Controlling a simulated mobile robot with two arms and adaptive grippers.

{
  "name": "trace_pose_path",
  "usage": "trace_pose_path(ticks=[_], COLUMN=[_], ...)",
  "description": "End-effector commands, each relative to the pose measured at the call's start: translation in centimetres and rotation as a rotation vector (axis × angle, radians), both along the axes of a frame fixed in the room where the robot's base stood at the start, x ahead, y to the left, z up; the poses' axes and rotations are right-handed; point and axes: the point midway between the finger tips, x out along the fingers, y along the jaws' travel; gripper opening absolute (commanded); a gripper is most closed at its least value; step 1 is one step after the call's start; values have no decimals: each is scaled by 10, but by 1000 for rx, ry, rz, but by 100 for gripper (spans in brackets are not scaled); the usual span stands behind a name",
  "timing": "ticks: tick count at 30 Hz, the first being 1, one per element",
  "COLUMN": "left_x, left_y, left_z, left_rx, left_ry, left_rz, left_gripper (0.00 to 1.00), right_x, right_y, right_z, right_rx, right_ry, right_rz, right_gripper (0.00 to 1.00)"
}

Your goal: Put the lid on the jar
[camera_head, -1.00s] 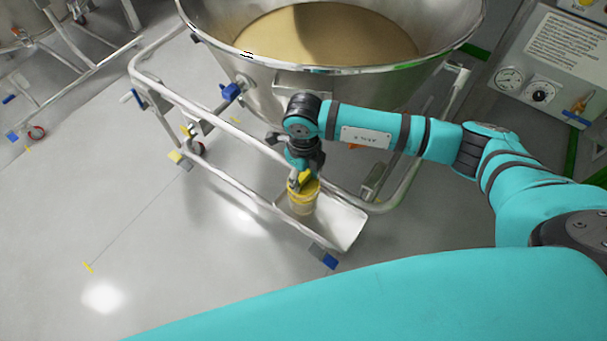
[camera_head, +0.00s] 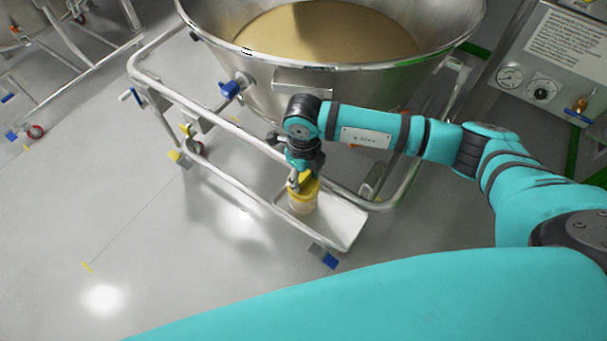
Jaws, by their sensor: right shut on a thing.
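The jar (camera_head: 302,206) is a small pale container standing on the steel shelf tray at the front of the big bowl's cart. The yellow lid (camera_head: 312,189) is at the top of the jar, directly under my right gripper (camera_head: 302,180). My right gripper points down and is shut on the lid. The lid looks level and close on the jar's mouth, but I cannot tell whether it is fully seated. The fingers hide part of the lid. My left gripper is not in view.
The steel tray (camera_head: 345,225) has free room right of the jar. A large steel bowl (camera_head: 270,85) of tan powder stands behind, with cart rails (camera_head: 225,125) around it. A panel with gauges (camera_head: 525,85) is at right. Open floor lies left.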

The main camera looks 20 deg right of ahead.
Motion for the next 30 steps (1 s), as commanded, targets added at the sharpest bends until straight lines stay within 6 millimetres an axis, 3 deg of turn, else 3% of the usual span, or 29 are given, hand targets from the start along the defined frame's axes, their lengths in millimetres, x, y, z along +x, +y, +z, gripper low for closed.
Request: trace_pose_path(ticks=[16,17,22,30], left_x=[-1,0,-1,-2], left_y=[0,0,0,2], left_z=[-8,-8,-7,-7], left_rx=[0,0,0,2], left_ry=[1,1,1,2], left_rz=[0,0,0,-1], left_gripper=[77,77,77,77], right_x=[0,0,0,0], right_y=[0,0,0,0], right_z=[-9,-8,-8,-8], right_rx=[0,0,0,0], right_ry=[0,0,0,0], right_rz=[0,0,0,0], right_gripper=[21,47,70,72])
